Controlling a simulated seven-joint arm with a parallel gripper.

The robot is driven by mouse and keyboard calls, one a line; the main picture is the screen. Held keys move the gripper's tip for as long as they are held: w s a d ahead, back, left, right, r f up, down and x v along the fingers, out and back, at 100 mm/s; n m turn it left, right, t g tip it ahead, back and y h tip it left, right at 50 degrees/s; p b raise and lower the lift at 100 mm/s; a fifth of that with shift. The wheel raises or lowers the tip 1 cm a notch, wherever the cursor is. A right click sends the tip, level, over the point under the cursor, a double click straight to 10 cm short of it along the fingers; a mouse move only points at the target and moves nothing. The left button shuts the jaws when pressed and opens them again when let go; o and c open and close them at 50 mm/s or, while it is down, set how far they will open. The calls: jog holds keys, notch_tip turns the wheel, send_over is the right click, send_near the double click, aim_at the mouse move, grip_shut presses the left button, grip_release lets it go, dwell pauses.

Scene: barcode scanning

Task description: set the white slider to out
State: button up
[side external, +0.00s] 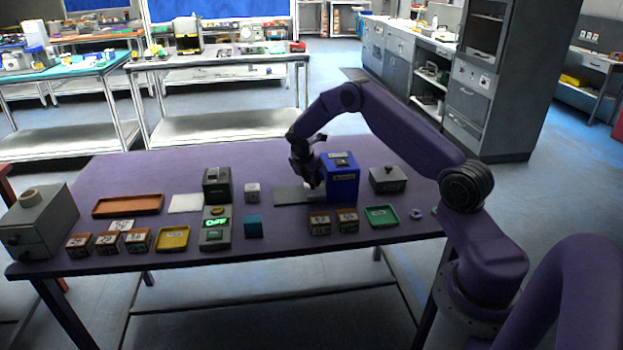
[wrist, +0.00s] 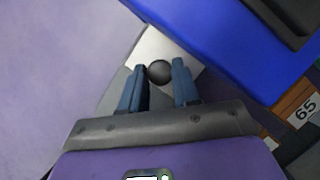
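The white slider (wrist: 153,47) is a pale plate with a dark round knob (wrist: 160,72), beside the blue box in the wrist view. In the side view the slider (side external: 309,185) shows as a small white patch on a dark grey base plate (side external: 288,197), left of the blue box (side external: 342,181). My gripper (wrist: 160,68) points down, with its two blue fingers on either side of the knob. The knob fills the gap between them, so the fingers look shut on it. In the side view my gripper (side external: 308,180) hides most of the slider. No "out" mark is readable.
A grey box (side external: 388,180) stands right of the blue box. Small labelled brown boxes (side external: 333,222) stand in front. The purple table behind is clear.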

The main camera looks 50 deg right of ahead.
grip_shut()
jog(key=w+a, duration=0.7)
jog(key=shift+w+a, duration=0.25)
jog(key=shift+r, duration=0.1)
jog(key=shift+o, duration=1.9)
grip_release()
jog(key=shift+a, duration=0.1)
jog(key=shift+r, duration=0.1)
jog(key=v, duration=1.7)
